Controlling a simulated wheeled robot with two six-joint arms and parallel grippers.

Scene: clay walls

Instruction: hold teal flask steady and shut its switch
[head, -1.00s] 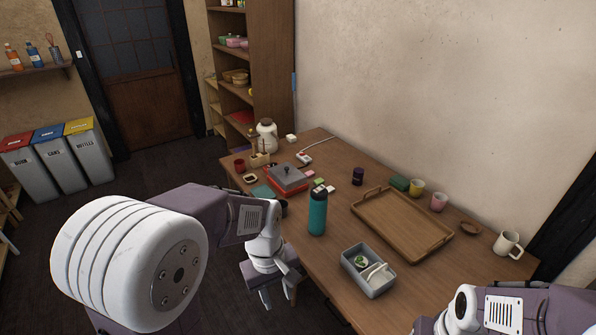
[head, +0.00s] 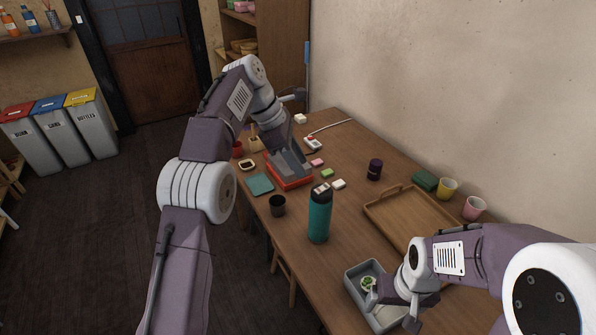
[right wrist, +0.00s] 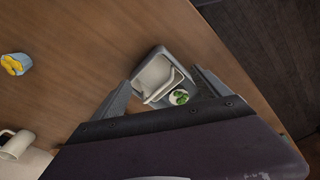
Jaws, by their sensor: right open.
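The teal flask (head: 319,220) stands upright on the table, with a dark lid on top; a switch on it is too small to make out. My left gripper (head: 290,172) points down over the red box (head: 293,182), left of and behind the flask. Its fingers cover much of the box, and I cannot tell their opening or whether they touch it. My right gripper (head: 391,313) is open over the grey bin (head: 352,270), right of and nearer than the flask. In the right wrist view the bin (right wrist: 157,52) lies between the spread fingers (right wrist: 160,78).
A dark cup (head: 278,206) stands left of the flask, and small coloured blocks (head: 327,173) lie behind it. The wooden tray (head: 410,205) is to its right, with a yellow cup (head: 447,189) and a pink cup (head: 473,208) beyond. A dark jar (head: 374,170) stands behind.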

